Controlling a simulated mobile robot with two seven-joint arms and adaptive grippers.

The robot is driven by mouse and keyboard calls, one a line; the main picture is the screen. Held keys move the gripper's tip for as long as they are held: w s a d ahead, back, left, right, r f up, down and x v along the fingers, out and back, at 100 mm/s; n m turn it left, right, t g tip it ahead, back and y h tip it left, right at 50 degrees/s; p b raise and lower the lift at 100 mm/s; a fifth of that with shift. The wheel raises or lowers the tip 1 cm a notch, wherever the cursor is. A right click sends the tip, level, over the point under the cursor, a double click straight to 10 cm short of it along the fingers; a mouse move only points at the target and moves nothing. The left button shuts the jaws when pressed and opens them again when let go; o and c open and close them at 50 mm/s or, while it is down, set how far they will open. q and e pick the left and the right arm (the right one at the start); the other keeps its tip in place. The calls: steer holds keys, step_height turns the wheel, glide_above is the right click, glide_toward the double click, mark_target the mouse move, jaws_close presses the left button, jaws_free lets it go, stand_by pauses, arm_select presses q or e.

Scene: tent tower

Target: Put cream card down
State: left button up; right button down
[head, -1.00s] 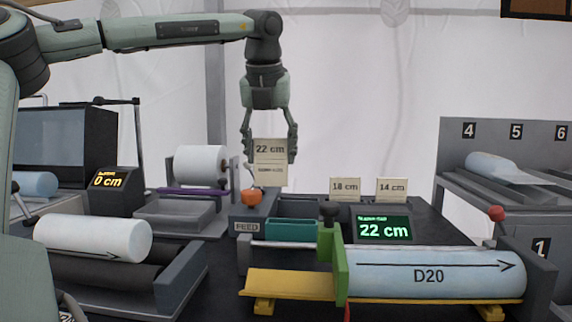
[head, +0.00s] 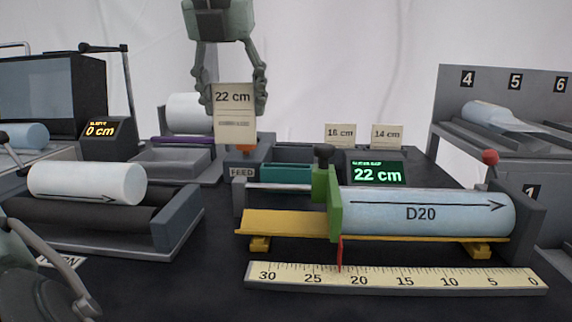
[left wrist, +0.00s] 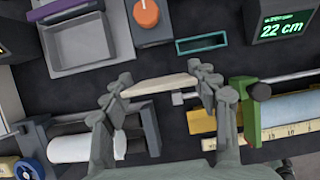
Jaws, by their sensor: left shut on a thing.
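My left gripper (head: 234,104) is shut on the cream card (head: 233,121) marked "22 cm". It holds the card upright in the air, in front of the white roll and above the FEED unit (head: 244,168). In the left wrist view the card (left wrist: 160,87) shows nearly edge-on between the fingers, over the dark bench top. Two other cream cards, which look like "18 cm" (head: 340,136) and "14 cm" (head: 387,137), stand at the back of the bench.
A teal tray (head: 287,173) and a green "22 cm" display (head: 378,173) are behind the blue D20 roll (head: 425,212). A ruler (head: 400,278) lies in front. A white roll (head: 87,183) is at left. A grey numbered rack (head: 452,90) stands at right.

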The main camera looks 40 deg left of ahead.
arm_select(q)
steer(key=w+d+f, duration=0.1)
steer(key=w+f, duration=0.2)
steer(key=w+d+f, duration=0.1)
steer(key=w+f, duration=0.2)
steer(key=w+d+f, duration=0.1)
steer(key=w+f, duration=0.2)
steer(key=shift+f+p, duration=0.3)
steer(key=shift+f, duration=0.15)
steer(key=o, duration=0.9)
arm_select(e)
steer(key=shift+w+a+f, duration=0.3)
steer(key=shift+w+f, duration=0.35)
steer(key=shift+w, duration=0.1)
arm_select(q)
steer(key=shift+o, duration=0.2)
